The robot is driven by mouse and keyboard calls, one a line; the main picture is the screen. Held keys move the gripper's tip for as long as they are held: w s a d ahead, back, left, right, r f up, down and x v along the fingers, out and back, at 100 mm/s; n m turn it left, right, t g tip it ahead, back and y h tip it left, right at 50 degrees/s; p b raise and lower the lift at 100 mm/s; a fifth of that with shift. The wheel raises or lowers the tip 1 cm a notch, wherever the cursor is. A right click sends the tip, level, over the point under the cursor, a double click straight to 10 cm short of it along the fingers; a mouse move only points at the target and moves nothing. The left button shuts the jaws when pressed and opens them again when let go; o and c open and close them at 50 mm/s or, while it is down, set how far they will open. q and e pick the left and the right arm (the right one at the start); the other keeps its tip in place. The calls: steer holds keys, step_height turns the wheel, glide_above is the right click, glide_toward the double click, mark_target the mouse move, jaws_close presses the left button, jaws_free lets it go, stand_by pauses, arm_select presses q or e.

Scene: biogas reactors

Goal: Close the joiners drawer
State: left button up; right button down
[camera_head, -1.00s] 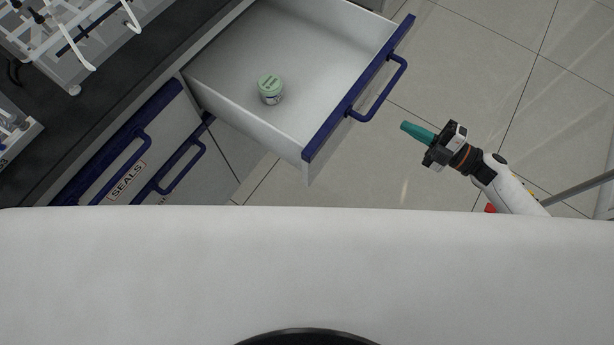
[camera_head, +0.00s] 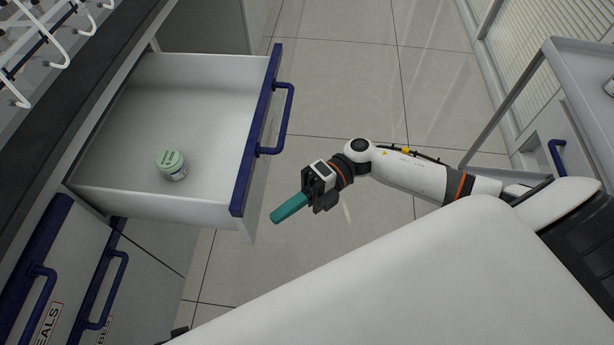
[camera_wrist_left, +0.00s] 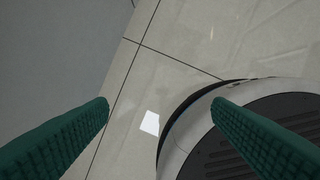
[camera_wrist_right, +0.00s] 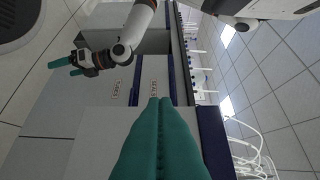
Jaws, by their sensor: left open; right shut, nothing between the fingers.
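A drawer (camera_head: 150,205) stands open at the left of the head view, with a blue-topped front (camera_head: 262,125) and blue handle (camera_head: 287,120). Its label is not readable here. A green-lidded jar (camera_head: 173,166) sits inside. My right gripper (camera_head: 276,218) is shut and empty, just outside the near end of the drawer front, with a small gap in the picture. In the right wrist view its green fingers (camera_wrist_right: 160,102) lie together before a blue edge (camera_wrist_right: 213,135). My left gripper (camera_wrist_right: 76,65) shows open and empty there, and its spread fingers (camera_wrist_left: 160,108) are over the floor.
Closed drawers with blue handles, one labelled SEALS (camera_head: 46,325), are below left of the open drawer. A dark counter (camera_head: 75,110) holds white racks (camera_head: 60,45). A grey cart (camera_head: 565,110) stands at the right. Tiled floor (camera_head: 370,80) is clear between.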

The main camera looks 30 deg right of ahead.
mark_target(248, 220)
steer(key=shift+w+a, duration=1.15)
steer(key=shift+a, duration=0.25)
